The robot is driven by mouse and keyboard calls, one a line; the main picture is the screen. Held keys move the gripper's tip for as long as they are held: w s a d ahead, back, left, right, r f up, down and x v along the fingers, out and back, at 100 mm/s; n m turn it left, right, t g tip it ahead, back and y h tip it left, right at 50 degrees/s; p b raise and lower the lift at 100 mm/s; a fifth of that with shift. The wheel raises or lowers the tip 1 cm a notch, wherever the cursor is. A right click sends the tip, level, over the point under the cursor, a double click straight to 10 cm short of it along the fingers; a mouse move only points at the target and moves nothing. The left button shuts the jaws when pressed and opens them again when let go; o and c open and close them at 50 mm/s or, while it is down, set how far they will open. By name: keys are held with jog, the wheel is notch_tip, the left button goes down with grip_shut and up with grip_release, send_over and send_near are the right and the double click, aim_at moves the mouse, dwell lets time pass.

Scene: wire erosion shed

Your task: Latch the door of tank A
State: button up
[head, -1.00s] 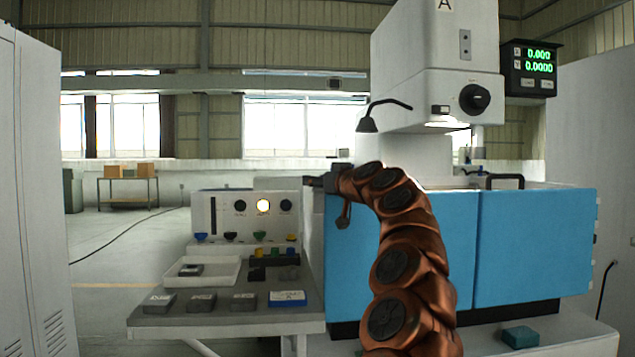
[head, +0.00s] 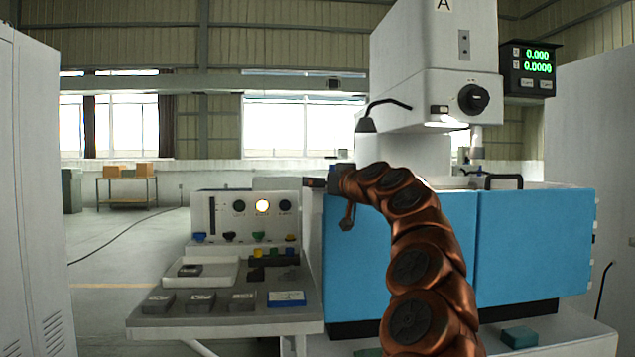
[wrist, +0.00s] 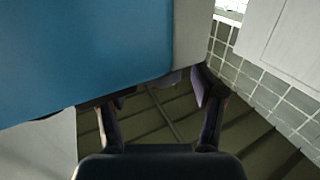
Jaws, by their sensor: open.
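Tank A is the blue-fronted tank (head: 535,250) under the white machine head marked A. My gripper (head: 318,183) is at the tank's upper left corner, small and partly hidden by my wrist. In the wrist view my gripper (wrist: 158,95) is open and nothing shows held. A blue panel (wrist: 85,50) fills the upper left there, close to the fingers. I cannot make out a latch.
A control panel (head: 222,218) with a lit yellow button stands left of the tank. Before it, a grey shelf (head: 240,318) carries several blocks and a white tray (head: 228,272). A tall grey cabinet (head: 30,200) bounds the left.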

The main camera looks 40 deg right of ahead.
jog(key=s+a, duration=0.2)
jog(key=s, duration=0.8)
jog(key=shift+r, duration=0.1)
dwell(0.6)
jog(key=w+a+f+n+g+y+p, duration=0.1)
jog(key=w+a+n+g+y+p, duration=0.15)
jog(key=a, duration=0.75)
jog(key=w+a+n+g+y+p, duration=0.15)
jog(key=a+p, duration=0.25)
jog(key=a, duration=0.5)
jog(key=w+a+f+n+g+y+p, duration=0.1)
jog(key=a+y+p, duration=0.25)
jog(key=a, duration=0.65)
jog(key=s+a+f+g+p, duration=0.3)
jog(key=a+f+p, duration=0.1)
jog(key=a, duration=0.4)
jog(key=s+a+f+g+h+p, duration=0.2)
jog(key=s+a+f+g+p, duration=0.45)
jog(key=s+f, duration=0.4)
jog(key=s+f+m+g+h+p, duration=0.1)
jog(key=s+f+g+p, duration=0.1)
jog(key=s, duration=0.7)
jog(key=s+d+f+m+g+h+p, duration=0.1)
jog(key=s+f+g+p, duration=0.1)
jog(key=s, duration=0.8)
jog(key=shift+d+m+g+p, duration=0.3)
jog(key=shift+g+p, duration=0.15)
jog(key=shift+p, duration=0.7)
